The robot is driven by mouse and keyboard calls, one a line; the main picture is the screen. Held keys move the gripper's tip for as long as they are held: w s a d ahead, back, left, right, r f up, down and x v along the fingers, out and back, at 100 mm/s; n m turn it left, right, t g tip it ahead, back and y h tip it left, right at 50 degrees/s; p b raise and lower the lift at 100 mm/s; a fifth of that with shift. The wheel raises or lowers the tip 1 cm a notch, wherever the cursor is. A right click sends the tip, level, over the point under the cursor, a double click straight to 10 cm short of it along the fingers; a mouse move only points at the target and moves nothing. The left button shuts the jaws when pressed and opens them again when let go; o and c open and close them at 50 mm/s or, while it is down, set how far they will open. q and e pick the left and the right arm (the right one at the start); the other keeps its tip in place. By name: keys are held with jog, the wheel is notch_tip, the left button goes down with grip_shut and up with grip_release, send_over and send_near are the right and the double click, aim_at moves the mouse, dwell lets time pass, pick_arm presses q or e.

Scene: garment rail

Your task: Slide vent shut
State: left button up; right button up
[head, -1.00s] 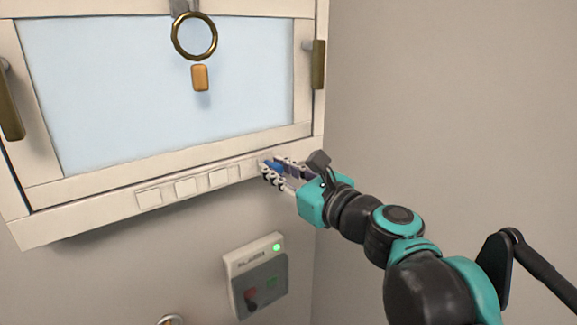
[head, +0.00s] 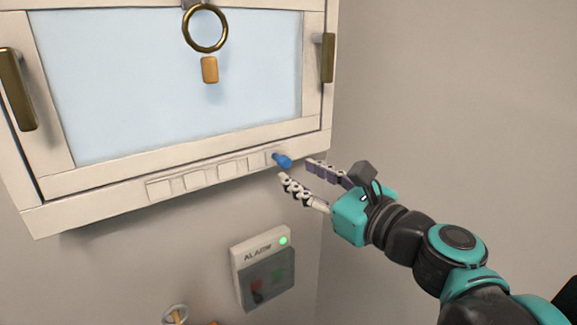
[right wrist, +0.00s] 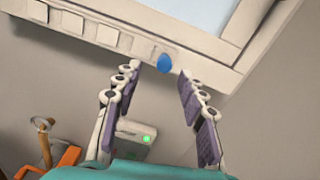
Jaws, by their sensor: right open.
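The vent (head: 213,174) is a pale strip along the window's bottom rail, with a row of several pale square slots. I cannot tell whether the slots are open or covered. A blue knob (head: 282,160) sticks out at the strip's right end; it also shows in the right wrist view (right wrist: 164,63). My right gripper (head: 295,168) is open and empty, just right of the knob. In the right wrist view the knob is beyond the fingertips, in line with the gap between them, and apart from both fingers. My left gripper is not in view.
The window has brass handles on its left (head: 17,90) and right (head: 328,58) sides. A brass ring (head: 205,28) with a wooden tag (head: 209,70) hangs in front of the glass. An alarm box (head: 263,268) with a green light is below. The right wall is bare.

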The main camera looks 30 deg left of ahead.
jog(key=v, duration=0.5)
jog(key=shift+s+d, duration=0.1)
jog(key=shift+d, duration=0.1)
dwell(0.3)
